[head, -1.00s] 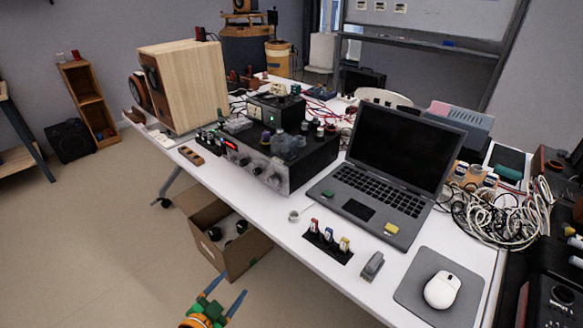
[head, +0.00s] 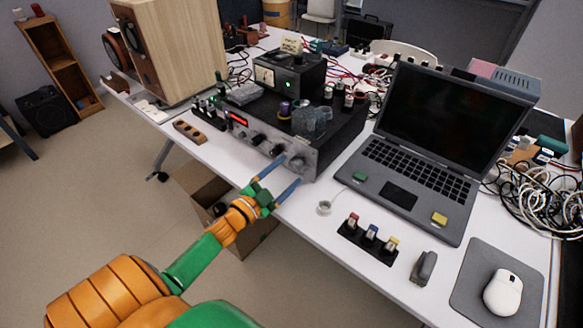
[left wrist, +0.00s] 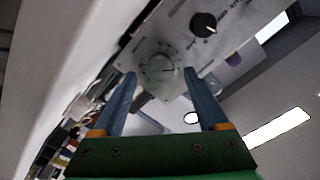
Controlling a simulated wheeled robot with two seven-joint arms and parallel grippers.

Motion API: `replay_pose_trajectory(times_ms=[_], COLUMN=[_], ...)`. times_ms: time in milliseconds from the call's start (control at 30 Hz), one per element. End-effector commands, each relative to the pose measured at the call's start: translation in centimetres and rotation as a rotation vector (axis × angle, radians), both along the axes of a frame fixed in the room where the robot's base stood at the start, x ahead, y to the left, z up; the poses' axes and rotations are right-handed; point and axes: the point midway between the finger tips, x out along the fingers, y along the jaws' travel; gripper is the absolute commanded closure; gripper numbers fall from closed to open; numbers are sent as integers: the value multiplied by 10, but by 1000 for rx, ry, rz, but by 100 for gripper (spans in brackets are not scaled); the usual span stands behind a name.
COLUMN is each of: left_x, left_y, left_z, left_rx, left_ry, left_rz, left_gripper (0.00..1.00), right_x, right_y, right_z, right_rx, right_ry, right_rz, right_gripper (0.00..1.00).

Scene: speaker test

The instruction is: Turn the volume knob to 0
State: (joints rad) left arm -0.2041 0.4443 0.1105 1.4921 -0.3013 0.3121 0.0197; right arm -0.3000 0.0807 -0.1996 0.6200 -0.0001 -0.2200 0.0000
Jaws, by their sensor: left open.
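The amplifier (head: 318,148) stands on the white table, its silver front panel facing me. A silver round knob with a scale around it, seemingly the volume knob (left wrist: 160,67), sits on this panel; it also shows in the head view (head: 297,162). Its pointer mark faces right in the left wrist view. My left gripper (head: 291,170) is open, its two blue fingers pointing at the panel. In the left wrist view the fingertips (left wrist: 160,76) appear on either side of the silver knob; I cannot tell whether they touch it. My right gripper is not in view.
A roll of tape (head: 324,208) and a small black rack (head: 367,242) lie in front. A cardboard box (head: 262,237) is below.

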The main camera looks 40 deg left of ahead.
Motion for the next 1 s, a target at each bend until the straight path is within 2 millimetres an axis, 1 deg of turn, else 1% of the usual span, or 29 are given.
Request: replay_pose_trajectory(times_ms=[33,167,400,433,467,500,567,600,667,700,1000], left_x=[7,18,20,20,20,20,20,20,20,20,20], left_y=[0,-2,-2,-2,-2,-2,-2,-2,-2,-2,-2], left_z=[0,0,-1,-1,-1,-1,-1,-1,-1,-1,0], left_rx=[0,0,-1,-1,-1,-1,-1,-1,-1,-1,-33], left_ry=[-1,0,1,1,1,1,1,1,1,1,5], left_rz=[0,0,0,0,0,0,0,0,0,0,1], left_gripper=[24,24,24,27,35,46,62,73,89,100,100], right_x=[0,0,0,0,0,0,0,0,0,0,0], right_y=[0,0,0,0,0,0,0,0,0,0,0], right_z=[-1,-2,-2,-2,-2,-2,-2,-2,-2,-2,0], right_rx=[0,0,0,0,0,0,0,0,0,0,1], right_ry=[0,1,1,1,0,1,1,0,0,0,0], right_rz=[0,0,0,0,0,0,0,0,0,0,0], right_gripper=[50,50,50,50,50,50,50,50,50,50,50])
